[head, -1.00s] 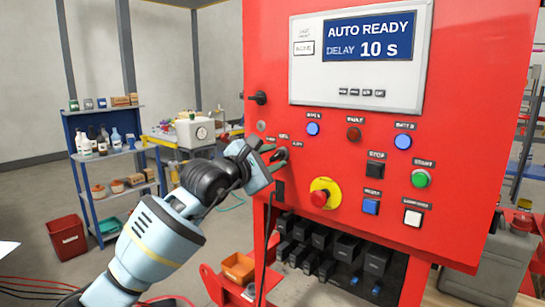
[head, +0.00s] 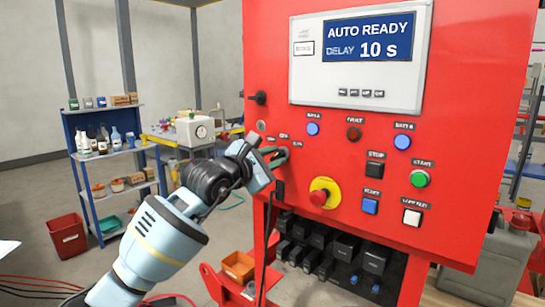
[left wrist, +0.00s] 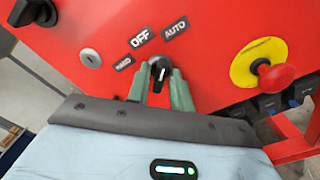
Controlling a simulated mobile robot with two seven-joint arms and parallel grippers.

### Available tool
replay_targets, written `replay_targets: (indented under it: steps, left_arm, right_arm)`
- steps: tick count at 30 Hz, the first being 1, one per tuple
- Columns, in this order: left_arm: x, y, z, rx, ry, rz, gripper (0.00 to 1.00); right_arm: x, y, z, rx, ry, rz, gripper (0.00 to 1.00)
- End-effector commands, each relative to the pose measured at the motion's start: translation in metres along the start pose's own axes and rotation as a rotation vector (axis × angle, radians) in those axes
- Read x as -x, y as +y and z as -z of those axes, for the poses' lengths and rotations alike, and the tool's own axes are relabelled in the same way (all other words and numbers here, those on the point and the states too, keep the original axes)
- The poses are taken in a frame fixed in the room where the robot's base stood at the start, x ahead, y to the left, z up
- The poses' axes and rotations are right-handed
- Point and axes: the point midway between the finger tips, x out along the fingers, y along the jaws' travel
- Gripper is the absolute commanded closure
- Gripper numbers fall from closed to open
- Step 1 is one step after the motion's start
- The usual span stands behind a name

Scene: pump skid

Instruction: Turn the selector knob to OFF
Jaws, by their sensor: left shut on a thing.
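The black selector knob (left wrist: 159,70) is on the red panel, with the labels HAND, OFF (left wrist: 140,38) and AUTO (left wrist: 175,28) around it. My left gripper (left wrist: 159,82) is shut on the knob, one green finger on each side. A pale mark shows on the knob, but I cannot tell exactly which label it points at. In the head view my left gripper (head: 277,158) is at the panel's left side and mostly hides the knob. The display (head: 368,38) reads AUTO READY, DELAY 10 s. My right gripper is not in view.
A red emergency stop on a yellow plate (head: 323,193) is right of and below the gripper. A black handle (head: 258,98) and a round lock (left wrist: 90,58) are nearby. Several lamps and buttons fill the panel to the right. A blue shelf (head: 100,170) stands at the left.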

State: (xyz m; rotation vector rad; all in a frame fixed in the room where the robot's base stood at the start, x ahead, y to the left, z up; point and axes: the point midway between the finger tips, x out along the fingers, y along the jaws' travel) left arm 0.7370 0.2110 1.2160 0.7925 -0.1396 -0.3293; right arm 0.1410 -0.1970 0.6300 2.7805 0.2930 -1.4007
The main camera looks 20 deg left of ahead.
Motion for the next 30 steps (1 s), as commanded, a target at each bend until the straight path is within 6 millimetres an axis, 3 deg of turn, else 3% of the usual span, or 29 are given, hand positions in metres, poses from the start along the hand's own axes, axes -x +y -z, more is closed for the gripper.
replay_targets:
  steps: [21,30]
  left_arm:
    - [0.002,0.006,-0.006,0.58,-0.006,-0.003,1.0]
    - [0.001,0.005,-0.004,0.74,-0.005,-0.003,1.0]
  right_arm:
    - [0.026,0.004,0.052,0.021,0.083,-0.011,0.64]
    - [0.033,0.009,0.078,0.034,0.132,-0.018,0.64]
